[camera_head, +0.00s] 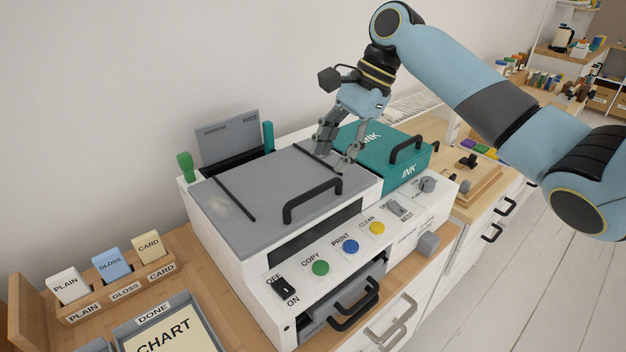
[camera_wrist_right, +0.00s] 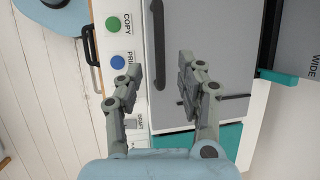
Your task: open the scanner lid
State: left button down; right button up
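The scanner lid (camera_head: 262,195) is a flat grey panel lying shut on top of the white scanner. Its black bar handle (camera_head: 312,200) stands along the front edge. My right gripper (camera_head: 338,162) is above the lid's right part, close to the teal INK cover and beyond the handle's right end. In the right wrist view my gripper (camera_wrist_right: 160,78) is open, with nothing between its pads. There the handle (camera_wrist_right: 158,40) appears between the two fingers in line of sight, with no visible contact. The lid (camera_wrist_right: 205,25) fills much of that view. My left gripper is out of view.
The teal INK cover (camera_head: 385,155) with its own black handle lies right of the lid. A grey paper guide (camera_head: 228,138) stands behind. Buttons and an OFF/ON switch (camera_head: 284,287) line the front. Card holders (camera_head: 120,278) and a DONE tray (camera_head: 120,330) sit left.

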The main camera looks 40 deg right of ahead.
aim_at(314, 190)
jog(key=x, duration=0.7)
jog(key=shift+a+f, duration=0.1)
jog(key=shift+f, duration=0.1)
grip_shut()
